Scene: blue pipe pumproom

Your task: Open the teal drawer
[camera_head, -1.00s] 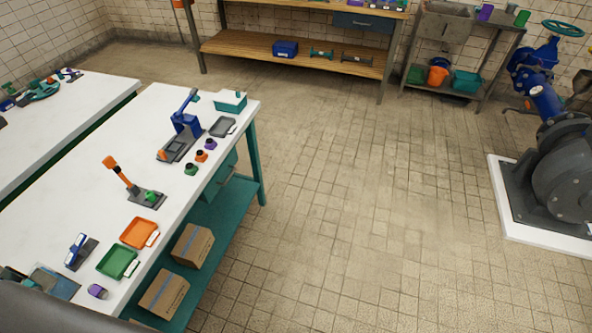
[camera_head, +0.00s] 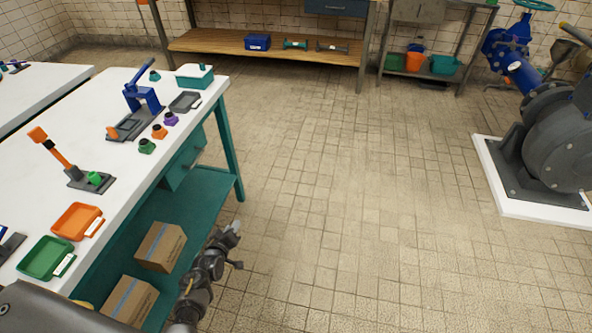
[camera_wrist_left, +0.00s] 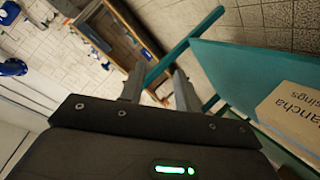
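The teal drawer (camera_head: 185,160) sits under the white top of the teal-legged workbench, at its far end; it looks shut. I cannot pick it out clearly in the left wrist view. My left gripper (camera_head: 233,234) is beside the bench's aisle side, low, nearer to me than the drawer and apart from it. In the left wrist view its two fingers (camera_wrist_left: 158,88) stand apart with nothing held between them. My right gripper is in neither view.
The white workbench top (camera_head: 60,150) carries a press, an orange tray (camera_head: 77,221) and a green tray (camera_head: 46,258). Cardboard boxes (camera_head: 160,247) stand on the teal lower shelf. A large pump (camera_head: 555,140) stands at right. The tiled floor between is clear.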

